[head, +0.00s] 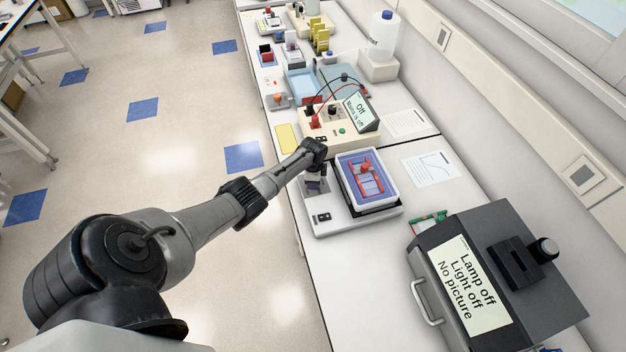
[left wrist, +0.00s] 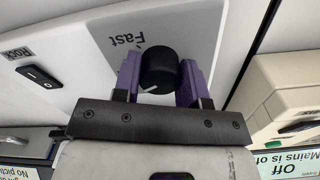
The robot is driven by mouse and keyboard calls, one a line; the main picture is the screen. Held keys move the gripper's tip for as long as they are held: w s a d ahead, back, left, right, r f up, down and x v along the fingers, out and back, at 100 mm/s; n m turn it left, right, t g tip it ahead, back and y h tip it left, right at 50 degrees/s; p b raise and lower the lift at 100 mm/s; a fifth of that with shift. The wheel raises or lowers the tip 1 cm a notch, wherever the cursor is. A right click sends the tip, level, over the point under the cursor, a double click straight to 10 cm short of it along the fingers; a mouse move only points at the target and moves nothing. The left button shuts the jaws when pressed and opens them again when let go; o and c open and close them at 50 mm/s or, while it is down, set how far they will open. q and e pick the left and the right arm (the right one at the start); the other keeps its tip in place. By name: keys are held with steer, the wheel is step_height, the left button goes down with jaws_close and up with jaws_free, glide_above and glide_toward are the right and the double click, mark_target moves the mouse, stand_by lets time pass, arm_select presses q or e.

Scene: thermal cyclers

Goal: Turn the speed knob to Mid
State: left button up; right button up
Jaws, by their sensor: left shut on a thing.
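The black speed knob (left wrist: 158,67) stands on the white rocker's panel, with a grey scale patch and the word "Fast" beside it in the left wrist view. A white mark shows at its lower edge; the other scale words are hidden. My left gripper (left wrist: 159,78) has its two purple fingers on either side of the knob, shut on it. In the head view my left gripper (head: 316,184) reaches down to the front part of the rocker (head: 340,220) and hides the knob. My right gripper is not in view.
A blue tray (head: 366,178) with a red-framed piece sits on the rocker. A black rocker switch (left wrist: 38,74) lies beside the knob. A power supply (head: 340,125) reading "Off" stands behind, and a dark imager (head: 490,270) in front. The bench edge is left.

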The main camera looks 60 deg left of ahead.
arm_select(q)
steer(key=shift+m, duration=0.5)
steer(key=o, duration=0.9)
steer(key=shift+r, duration=0.3)
step_height(320, 180, up, 13)
steer(key=shift+r+p, duration=0.1)
steer(key=shift+p, duration=0.5)
